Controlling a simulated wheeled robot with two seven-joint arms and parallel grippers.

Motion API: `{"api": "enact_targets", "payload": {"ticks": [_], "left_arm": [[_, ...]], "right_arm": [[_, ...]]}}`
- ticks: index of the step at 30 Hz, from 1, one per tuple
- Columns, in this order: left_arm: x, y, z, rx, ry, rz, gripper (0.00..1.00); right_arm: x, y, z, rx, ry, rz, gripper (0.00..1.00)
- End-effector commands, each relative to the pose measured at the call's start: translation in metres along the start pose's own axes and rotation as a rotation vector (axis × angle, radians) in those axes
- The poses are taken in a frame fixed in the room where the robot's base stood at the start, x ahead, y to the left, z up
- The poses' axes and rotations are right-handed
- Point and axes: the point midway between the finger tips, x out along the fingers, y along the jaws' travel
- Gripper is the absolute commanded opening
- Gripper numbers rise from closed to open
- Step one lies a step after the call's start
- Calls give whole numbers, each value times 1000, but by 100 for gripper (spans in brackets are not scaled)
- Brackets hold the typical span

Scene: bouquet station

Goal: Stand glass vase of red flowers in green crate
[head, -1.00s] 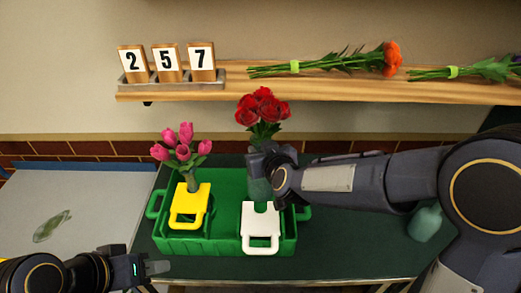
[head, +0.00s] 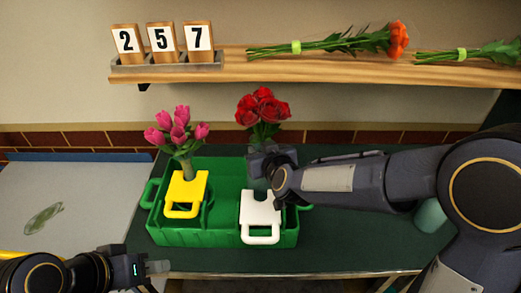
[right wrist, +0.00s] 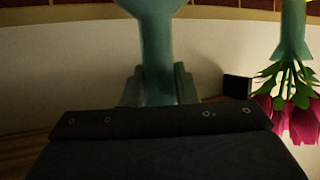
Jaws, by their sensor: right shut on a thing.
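The glass vase (right wrist: 158,50) is greenish, and red flowers (head: 263,107) stand up from it in the head view. My right gripper (head: 268,165) is shut on the vase, which shows between its fingers in the right wrist view (right wrist: 158,88). The vase looks upright over the right part of the green crate (head: 225,237). Its lower part is hidden behind the gripper and a white handled piece (head: 261,234), so I cannot tell whether it touches the crate floor. My left gripper (head: 158,267) is low at the left, away from the crate; its finger gap is unclear.
Pink flowers (head: 180,130) stand in a vase in the crate's left part, behind a yellow handled piece (head: 184,211). A wooden shelf (head: 300,71) with number blocks and cut flowers runs behind. A greenish vessel (head: 430,216) stands right, partly behind my arm.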

Motion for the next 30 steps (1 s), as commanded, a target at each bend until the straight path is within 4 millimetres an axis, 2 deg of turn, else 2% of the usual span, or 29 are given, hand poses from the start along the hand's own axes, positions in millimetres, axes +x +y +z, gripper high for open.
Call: {"api": "enact_targets", "payload": {"ticks": [18,30], "left_arm": [[26,-12,13,0,0,0,36],[30,-14,15,0,0,0,36]], "right_arm": [[14,0,31,0,6,1,0],[16,0,37,0,6,1,0]]}}
